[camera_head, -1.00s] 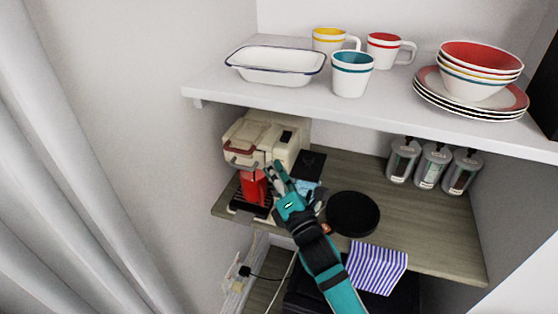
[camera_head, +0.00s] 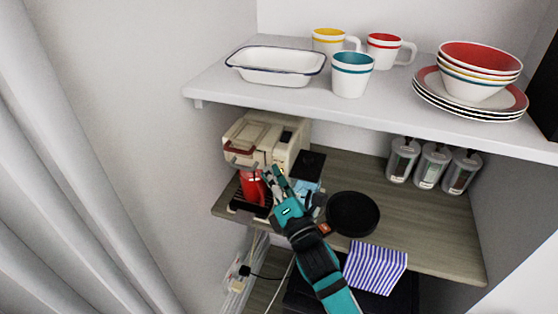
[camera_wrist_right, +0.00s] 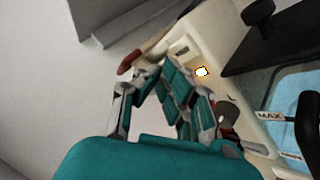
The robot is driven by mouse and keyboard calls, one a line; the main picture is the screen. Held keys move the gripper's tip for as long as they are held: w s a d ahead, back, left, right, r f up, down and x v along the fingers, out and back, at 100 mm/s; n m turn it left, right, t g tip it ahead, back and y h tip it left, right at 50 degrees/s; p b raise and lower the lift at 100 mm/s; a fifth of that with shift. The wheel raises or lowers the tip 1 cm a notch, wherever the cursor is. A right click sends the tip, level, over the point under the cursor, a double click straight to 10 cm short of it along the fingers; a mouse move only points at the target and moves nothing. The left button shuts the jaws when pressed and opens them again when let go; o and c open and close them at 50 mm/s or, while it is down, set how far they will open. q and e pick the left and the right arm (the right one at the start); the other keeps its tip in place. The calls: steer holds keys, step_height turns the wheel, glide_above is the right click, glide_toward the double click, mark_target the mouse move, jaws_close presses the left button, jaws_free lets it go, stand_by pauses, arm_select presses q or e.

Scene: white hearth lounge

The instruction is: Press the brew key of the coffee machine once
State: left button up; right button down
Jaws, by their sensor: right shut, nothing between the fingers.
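The cream coffee machine (camera_head: 252,134) stands at the left of the wooden shelf, with a red cup (camera_head: 252,187) below its brown-trimmed head. In the right wrist view, a small key (camera_wrist_right: 201,71) glows yellow-white on the machine's cream body (camera_wrist_right: 212,36). My right gripper (camera_head: 272,172) is at the machine's front, right of the cup. In the right wrist view the right gripper (camera_wrist_right: 156,76) has its teal fingers drawn together and empty, left of the glowing key. I cannot tell whether the fingertips touch the machine. My left gripper is out of view.
The white shelf above (camera_head: 215,82) holds mugs, a dish and bowls, and overhangs the machine.

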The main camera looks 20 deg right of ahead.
steer(key=shift+s+a, duration=0.7)
steer(key=shift+s, duration=0.35)
steer(key=shift+s+a, duration=0.65)
steer(key=shift+s, duration=0.35)
